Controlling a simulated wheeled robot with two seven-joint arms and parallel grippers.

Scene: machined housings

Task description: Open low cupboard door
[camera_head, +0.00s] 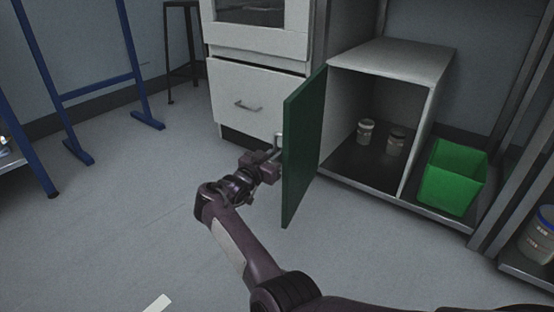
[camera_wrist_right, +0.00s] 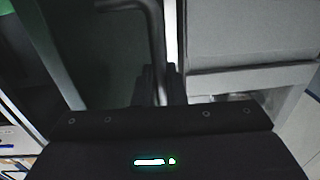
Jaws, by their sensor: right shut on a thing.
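The low cupboard (camera_head: 395,62) is a grey-white box with its front open. Its green door (camera_head: 304,148) stands swung wide out to the left, seen nearly edge-on. A metal bar handle (camera_head: 279,141) sits on the door's outer face. My right gripper (camera_head: 274,155) is at the handle, on the left side of the door, and is shut on it. In the right wrist view, the bent handle bar (camera_wrist_right: 157,40) runs down between the dark fingers (camera_wrist_right: 160,85). The fingertips are dark and partly hidden. My left gripper is not in view.
Two jars (camera_head: 366,131) (camera_head: 396,142) stand inside the cupboard. A green bin (camera_head: 452,178) sits on the shelf to its right. A white drawer unit (camera_head: 258,100) stands close behind the door. Blue frame legs (camera_head: 88,90) are at the left. The floor (camera_head: 130,215) at left is mostly clear.

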